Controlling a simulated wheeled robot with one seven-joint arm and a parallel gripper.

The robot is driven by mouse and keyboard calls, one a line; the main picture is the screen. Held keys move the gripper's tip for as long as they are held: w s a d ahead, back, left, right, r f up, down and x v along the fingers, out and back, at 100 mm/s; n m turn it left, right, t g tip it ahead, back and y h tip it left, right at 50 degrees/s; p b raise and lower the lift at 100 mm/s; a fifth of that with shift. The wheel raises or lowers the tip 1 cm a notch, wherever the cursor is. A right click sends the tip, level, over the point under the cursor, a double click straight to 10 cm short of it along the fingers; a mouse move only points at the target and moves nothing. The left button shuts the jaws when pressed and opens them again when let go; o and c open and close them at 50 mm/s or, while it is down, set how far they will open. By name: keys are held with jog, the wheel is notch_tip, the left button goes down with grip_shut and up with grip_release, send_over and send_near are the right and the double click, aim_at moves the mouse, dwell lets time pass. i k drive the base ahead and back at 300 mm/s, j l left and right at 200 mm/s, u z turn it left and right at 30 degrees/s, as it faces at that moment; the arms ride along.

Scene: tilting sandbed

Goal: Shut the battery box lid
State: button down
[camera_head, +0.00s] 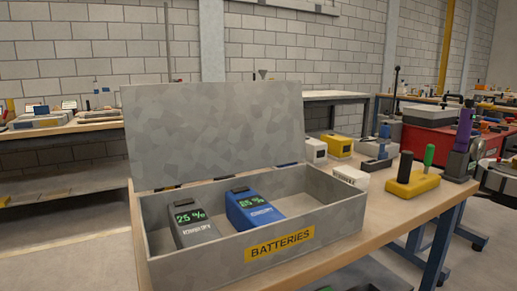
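The battery box (334,222) is a grey metal box with a yellow "BATTERIES" label (279,244) on its front. It stands on a wooden-topped workbench. Its lid (215,130) stands up open, nearly upright, along the back edge. Inside are a grey battery (191,220) showing 25 % at the left and a blue battery (254,210) showing 85 % near the middle. The right part of the box looks empty. My gripper is not in view.
Right of the box on the bench are a yellow block with black and green handles (411,183), a small white box (351,176) and a yellow box (337,146). A red cabinet (433,140) stands behind at right. Another bench (60,130) is at back left.

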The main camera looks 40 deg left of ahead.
aim_at(177, 134)
jog(key=k+j+z, duration=0.5)
jog(key=k+j, duration=0.75)
jog(key=j, duration=0.55)
jog(key=k+j+z, duration=0.15)
jog(key=j, duration=0.9)
jog(key=k+j+z, duration=0.15)
jog(key=j, duration=0.35)
